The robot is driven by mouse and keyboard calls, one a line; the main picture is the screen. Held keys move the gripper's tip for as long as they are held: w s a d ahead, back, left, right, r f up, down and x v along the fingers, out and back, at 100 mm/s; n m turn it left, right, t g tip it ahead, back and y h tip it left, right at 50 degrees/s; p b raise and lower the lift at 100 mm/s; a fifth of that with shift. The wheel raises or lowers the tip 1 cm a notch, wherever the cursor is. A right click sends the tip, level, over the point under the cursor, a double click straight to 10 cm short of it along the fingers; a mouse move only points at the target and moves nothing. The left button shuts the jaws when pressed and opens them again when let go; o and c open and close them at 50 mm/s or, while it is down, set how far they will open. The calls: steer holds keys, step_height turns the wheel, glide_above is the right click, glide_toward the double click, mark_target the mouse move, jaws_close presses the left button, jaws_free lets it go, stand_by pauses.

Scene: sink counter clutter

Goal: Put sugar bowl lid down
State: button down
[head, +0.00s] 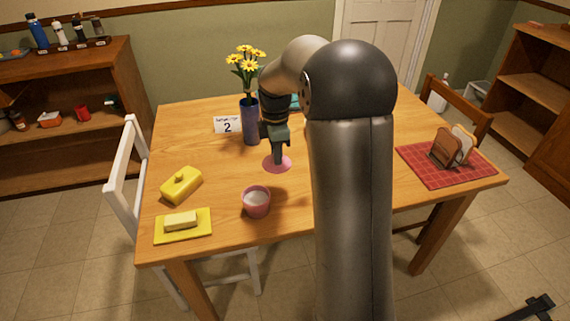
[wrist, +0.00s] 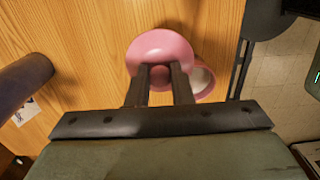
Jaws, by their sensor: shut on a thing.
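The pink sugar bowl lid (head: 277,165) is round and is held under my gripper (head: 277,150), behind the bowl in the head view. In the wrist view the lid (wrist: 160,48) shows from above, with my gripper (wrist: 160,72) shut on its knob. I cannot tell whether the lid touches the table. The pink sugar bowl (head: 256,201) stands upright and uncovered, with white sugar inside. In the wrist view the bowl (wrist: 204,82) is partly hidden behind the lid and a finger.
A blue vase (head: 250,120) with yellow flowers and a number card (head: 228,125) stand behind the lid. A yellow butter lid (head: 181,185) and butter dish (head: 197,232) are at left. A toast rack (head: 446,150) is on a red mat (head: 420,165) at right. Bare table surrounds the lid.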

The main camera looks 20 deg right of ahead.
steer(key=w+d+f, duration=0.4)
steer(key=f, duration=0.1)
steer(key=w+d+f, duration=0.2)
steer(key=d, duration=0.1)
steer(key=shift+w+f+p, duration=0.15)
steer(key=shift+f+p, duration=0.2)
steer(key=shift+f, duration=1.65)
steer(key=shift+f, duration=0.2)
steer(key=c, duration=1.3)
jaws_free()
steer(key=shift+r, duration=0.1)
